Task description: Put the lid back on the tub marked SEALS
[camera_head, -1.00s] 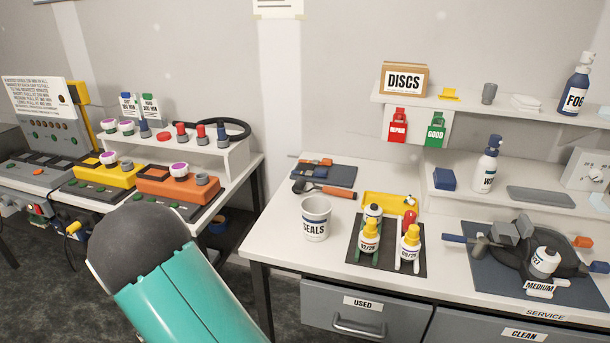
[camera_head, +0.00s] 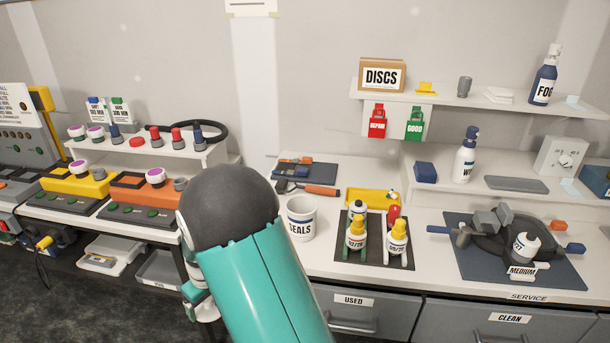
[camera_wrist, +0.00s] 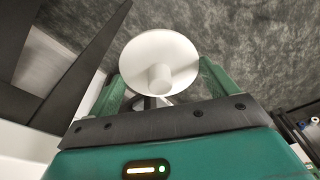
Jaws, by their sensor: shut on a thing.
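The white tub marked SEALS (camera_head: 300,222) stands upright and open-topped near the left end of the right-hand bench in the head view. A round white lid (camera_wrist: 148,52) with a central knob is in the wrist view. My gripper (camera_wrist: 160,82) is shut on this lid, its green fingers on either side of the knob. A dark grey floor shows behind the lid. In the head view my arm stands just left of the tub and hides most of my gripper; the lid cannot be made out there.
Right of the tub, a dark mat (camera_head: 372,252) holds several bottles. An orange-handled tool (camera_head: 318,190) lies behind the tub. A pan (camera_head: 500,240) sits further right. A second bench with an orange box (camera_head: 146,187) is at left, with a gap between the benches.

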